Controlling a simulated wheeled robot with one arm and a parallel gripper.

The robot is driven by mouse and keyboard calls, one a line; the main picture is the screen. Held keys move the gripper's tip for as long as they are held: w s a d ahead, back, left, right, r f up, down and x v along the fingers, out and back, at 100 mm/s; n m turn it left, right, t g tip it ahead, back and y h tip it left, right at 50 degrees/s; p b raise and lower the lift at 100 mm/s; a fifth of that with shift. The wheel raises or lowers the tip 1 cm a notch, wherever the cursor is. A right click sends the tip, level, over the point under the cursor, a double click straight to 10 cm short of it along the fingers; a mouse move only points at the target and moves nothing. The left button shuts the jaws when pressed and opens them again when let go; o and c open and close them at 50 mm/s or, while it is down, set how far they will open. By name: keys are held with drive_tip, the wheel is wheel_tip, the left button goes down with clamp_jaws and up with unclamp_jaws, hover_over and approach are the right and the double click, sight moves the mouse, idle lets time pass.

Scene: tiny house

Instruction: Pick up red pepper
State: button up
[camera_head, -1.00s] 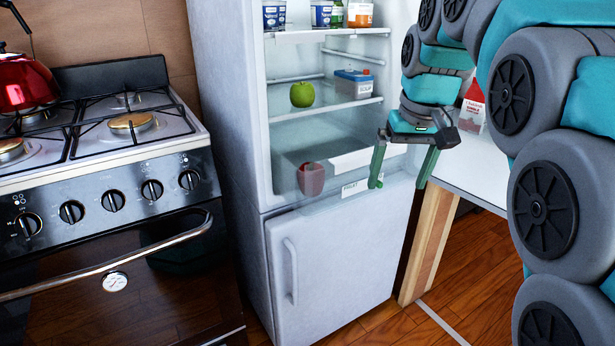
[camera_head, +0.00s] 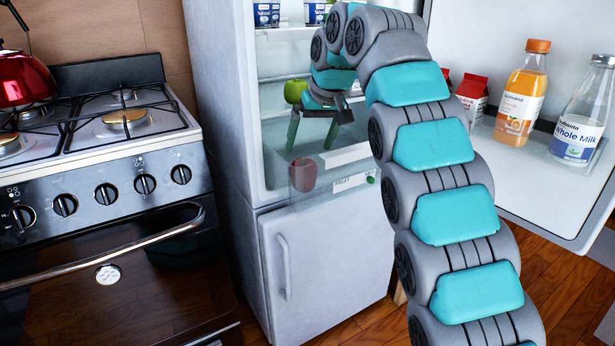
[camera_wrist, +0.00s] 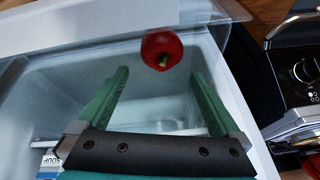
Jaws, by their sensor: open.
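The red pepper (camera_head: 303,175) lies in the clear drawer (camera_head: 336,197) at the bottom of the open fridge (camera_head: 325,262), seen through its front wall at the left end. In the wrist view the red pepper (camera_wrist: 162,48) shows its green stem, just beyond the fingertips and midway between them. My gripper (camera_head: 311,148) is open and empty, with its green fingers pointing down above the drawer and pepper. The open fingers (camera_wrist: 158,77) also show in the wrist view, apart from the pepper. My arm hides part of the fridge shelves.
A green apple (camera_head: 296,91) sits on the shelf just behind my gripper. The open fridge door (camera_head: 530,200) at right holds an orange juice bottle (camera_head: 521,95), a milk bottle (camera_head: 580,115) and red-and-white cartons (camera_head: 472,98). A stove (camera_head: 105,195) stands left.

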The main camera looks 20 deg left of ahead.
drive_tip(key=shift+x, duration=3.35)
drive_tip(key=shift+s, duration=0.2)
drive_tip(key=shift+c, duration=0.2)
drive_tip(key=c, duration=1.1)
